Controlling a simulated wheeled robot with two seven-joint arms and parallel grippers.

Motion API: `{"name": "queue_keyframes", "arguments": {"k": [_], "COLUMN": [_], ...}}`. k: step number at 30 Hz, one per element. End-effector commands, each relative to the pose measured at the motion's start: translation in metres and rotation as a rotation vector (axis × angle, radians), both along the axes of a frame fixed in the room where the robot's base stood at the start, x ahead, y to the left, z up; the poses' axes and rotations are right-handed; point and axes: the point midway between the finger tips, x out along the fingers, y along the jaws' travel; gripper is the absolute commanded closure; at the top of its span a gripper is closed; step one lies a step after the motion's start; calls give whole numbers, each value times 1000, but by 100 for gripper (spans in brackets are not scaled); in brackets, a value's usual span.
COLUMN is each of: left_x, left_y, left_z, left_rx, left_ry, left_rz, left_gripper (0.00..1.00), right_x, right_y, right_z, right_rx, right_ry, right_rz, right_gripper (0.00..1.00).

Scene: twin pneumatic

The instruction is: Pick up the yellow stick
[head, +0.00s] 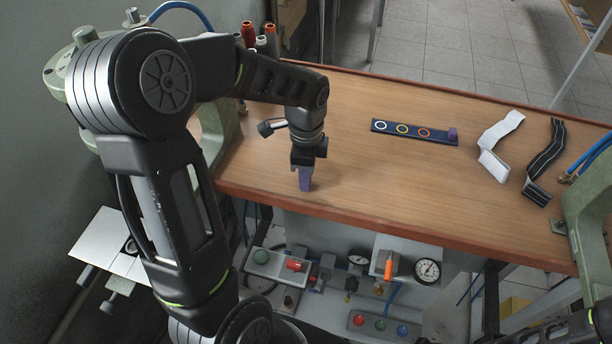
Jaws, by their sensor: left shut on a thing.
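My left gripper (306,165) points down over the front left part of the wooden table. It is shut on a small upright purple piece (305,182), whose lower end is at or just above the tabletop; I cannot tell if it touches. I cannot make out a yellow stick. A dark blue strip (389,128) with a white, a yellow and an orange ring lies mid-table, to the right of my left gripper. A purple block (452,135) is at its right end. My right gripper is not in view.
A white strap (495,145) and a black striped strap (545,160) lie at the right of the table (350,185). Spools (249,34) stand at the back left. Green machines flank the table. Below its front edge is a panel with a gauge (427,271) and an orange part (388,268).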

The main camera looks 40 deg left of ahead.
Motion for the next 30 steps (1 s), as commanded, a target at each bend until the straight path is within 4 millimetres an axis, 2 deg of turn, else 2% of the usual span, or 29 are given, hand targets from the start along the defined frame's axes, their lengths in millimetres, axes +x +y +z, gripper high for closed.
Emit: {"name": "queue_keyframes", "arguments": {"k": [6, 10, 22, 25, 30], "left_x": [0, 1, 1, 1, 0], "left_y": [0, 0, 0, 0, 0], "left_z": [2, 12, 84, 95, 101], "left_rx": [0, 1, 1, 0, 0], "left_ry": [-1, -4, -5, -2, -1], "left_rz": [0, 0, 0, 0, 0], "left_gripper": [100, 100, 100, 100, 100], "right_x": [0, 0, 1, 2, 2], "right_y": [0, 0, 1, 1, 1], "right_z": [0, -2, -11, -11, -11], "right_rx": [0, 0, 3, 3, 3], "right_ry": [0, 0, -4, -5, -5], "right_rz": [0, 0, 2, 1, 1], "right_gripper": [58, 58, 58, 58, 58]}}
